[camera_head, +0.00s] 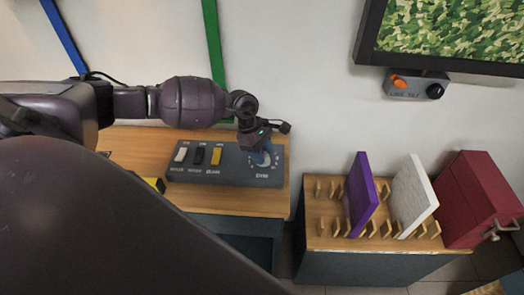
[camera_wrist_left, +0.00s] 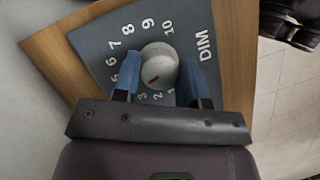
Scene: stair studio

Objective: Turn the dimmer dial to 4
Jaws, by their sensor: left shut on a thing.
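The dimmer dial is a round grey knob (camera_wrist_left: 158,62) with a red mark, on a dark panel (camera_head: 220,176) marked DIM. In the left wrist view, numbers ring the knob; 5 to 10 and 1 to 3 show, and the 4 is hidden near a finger. My right gripper is not in view.
The panel, with white, black and yellow switches (camera_head: 216,156), lies on a wooden-topped cabinet (camera_head: 140,140). To the right, a rack (camera_head: 315,225) holds a purple board (camera_head: 360,195) and a white board (camera_head: 412,196), beside a red box (camera_head: 478,200). A wall screen (camera_head: 450,30) hangs above.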

